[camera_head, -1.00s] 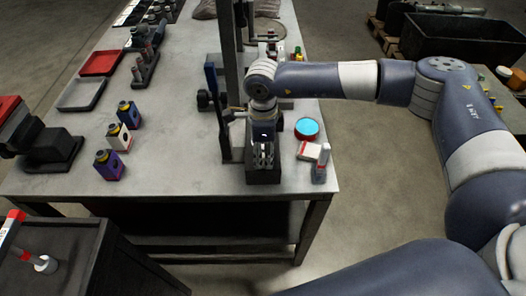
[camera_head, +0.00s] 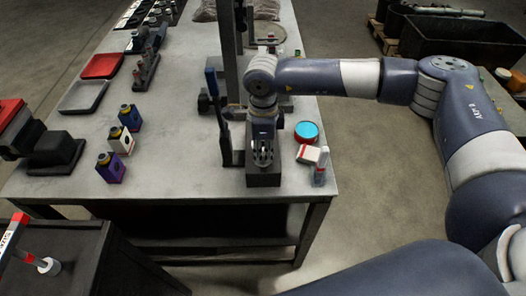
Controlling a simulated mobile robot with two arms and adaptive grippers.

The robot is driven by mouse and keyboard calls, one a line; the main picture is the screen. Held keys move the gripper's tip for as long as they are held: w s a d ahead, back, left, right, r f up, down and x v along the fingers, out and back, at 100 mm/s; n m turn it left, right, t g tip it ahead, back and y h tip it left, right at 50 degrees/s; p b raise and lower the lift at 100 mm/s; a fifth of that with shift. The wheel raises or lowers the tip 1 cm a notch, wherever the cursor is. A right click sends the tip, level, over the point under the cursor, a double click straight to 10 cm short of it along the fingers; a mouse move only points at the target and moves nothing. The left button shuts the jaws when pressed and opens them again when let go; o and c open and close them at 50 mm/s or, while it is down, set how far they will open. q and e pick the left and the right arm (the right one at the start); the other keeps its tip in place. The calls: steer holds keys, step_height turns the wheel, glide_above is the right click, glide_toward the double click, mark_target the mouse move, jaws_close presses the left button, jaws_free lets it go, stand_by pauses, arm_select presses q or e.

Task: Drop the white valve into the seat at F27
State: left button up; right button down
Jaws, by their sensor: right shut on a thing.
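My right gripper (camera_head: 263,154) points down at the front of the table, just above a dark block-shaped fixture (camera_head: 263,178) at the foot of the press. It is shut on a small pale piece, apparently the white valve, which the fingers mostly hide. I cannot tell whether the piece touches the fixture. No seat label F27 is readable, and the openings in the fixture are hidden by the gripper. My left gripper is not in view.
Coloured blocks (camera_head: 121,141) and trays (camera_head: 83,96) lie left.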

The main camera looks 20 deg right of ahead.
steer(key=shift+r+p, duration=0.8)
steer(key=shift+r, duration=1.15)
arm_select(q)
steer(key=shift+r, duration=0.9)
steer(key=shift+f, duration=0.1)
arm_select(e)
steer(key=shift+w, duration=0.1)
